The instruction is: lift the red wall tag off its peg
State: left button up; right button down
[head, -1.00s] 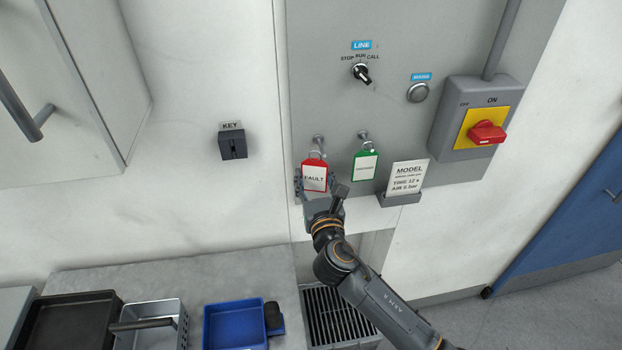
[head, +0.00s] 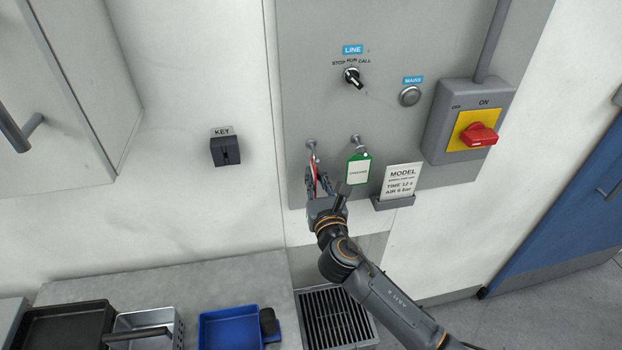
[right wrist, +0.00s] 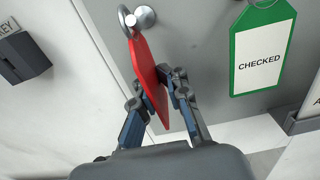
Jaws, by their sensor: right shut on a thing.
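The red tag (right wrist: 148,72) hangs by a metal ring (right wrist: 127,22) at a peg (right wrist: 145,16) on the grey wall panel. My right gripper (right wrist: 165,82) is shut on the tag, which is turned nearly edge-on in the right wrist view. In the head view the red tag (head: 313,178) shows only as a thin strip between the fingers of my right gripper (head: 325,188), just below its peg (head: 311,144). In the right wrist view the ring still appears to be around the peg. My left gripper is not in view.
A green CHECKED tag (right wrist: 262,45) hangs on a peg close to the right. A MODEL card (head: 402,180) stands in its holder further right. A switch box (head: 440,140) with a red handle is beyond.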

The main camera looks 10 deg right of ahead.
jog(key=shift+s+a+r, duration=0.1)
jog(key=shift+s+a, duration=0.05)
jog(key=shift+s, duration=0.9)
jog(key=shift+s, duration=0.2)
jog(key=s, duration=0.7)
dwell(0.5)
